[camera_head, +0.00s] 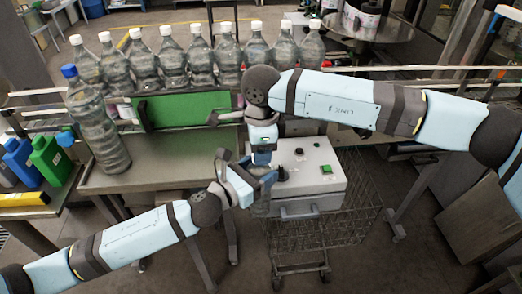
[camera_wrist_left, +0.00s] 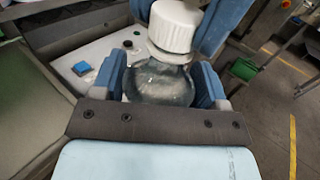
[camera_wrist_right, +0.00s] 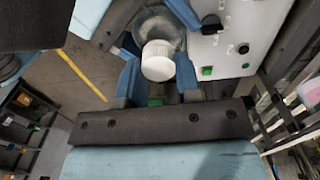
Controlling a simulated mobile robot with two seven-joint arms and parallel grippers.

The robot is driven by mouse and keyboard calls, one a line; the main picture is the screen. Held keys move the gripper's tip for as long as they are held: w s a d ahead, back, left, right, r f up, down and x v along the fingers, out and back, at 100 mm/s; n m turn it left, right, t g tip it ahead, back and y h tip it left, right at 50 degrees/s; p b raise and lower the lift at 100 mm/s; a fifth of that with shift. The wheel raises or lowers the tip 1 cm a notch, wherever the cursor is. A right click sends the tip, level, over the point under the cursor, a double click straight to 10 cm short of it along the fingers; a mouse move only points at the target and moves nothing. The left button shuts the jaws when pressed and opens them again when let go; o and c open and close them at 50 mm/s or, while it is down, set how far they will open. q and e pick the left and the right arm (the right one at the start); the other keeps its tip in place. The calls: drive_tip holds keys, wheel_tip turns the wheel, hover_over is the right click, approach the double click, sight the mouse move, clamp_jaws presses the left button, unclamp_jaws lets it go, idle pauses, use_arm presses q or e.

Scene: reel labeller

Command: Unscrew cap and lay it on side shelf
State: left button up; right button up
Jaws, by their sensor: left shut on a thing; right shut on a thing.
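A clear bottle with a white cap is held in front of me, partly hidden by my arms in the head view. My left gripper (camera_head: 262,182) is shut on the bottle (camera_wrist_left: 160,82) just below its neck. My right gripper (camera_head: 263,157) is above it, its fingers shut on the white cap (camera_wrist_left: 174,28), which also shows in the right wrist view (camera_wrist_right: 158,62). The cap sits at the bottle mouth; I cannot tell whether its thread is still engaged. A side shelf (camera_head: 22,212) at the left carries blue and green jugs.
A row of white-capped bottles (camera_head: 200,60) stands behind the bench. A control box (camera_head: 310,175) sits on a wire cart (camera_head: 325,235) just behind and right of my grippers.

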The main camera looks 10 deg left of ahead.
drive_tip(key=n, duration=0.4)
drive_tip(key=shift+w+r+n, duration=0.1)
drive_tip(key=shift+w+n, duration=0.1)
drive_tip(key=shift+n, duration=0.1)
drive_tip(key=n, duration=0.4)
drive_tip(key=shift+a, duration=0.1)
drive_tip(key=n, duration=0.4)
drive_tip(key=shift+w+a+n, duration=0.1)
drive_tip(key=shift+n, duration=0.3)
drive_tip(key=n, duration=0.4)
drive_tip(key=shift+a, duration=0.15)
drive_tip(key=shift+r, duration=0.1)
drive_tip(key=shift+r, duration=1)
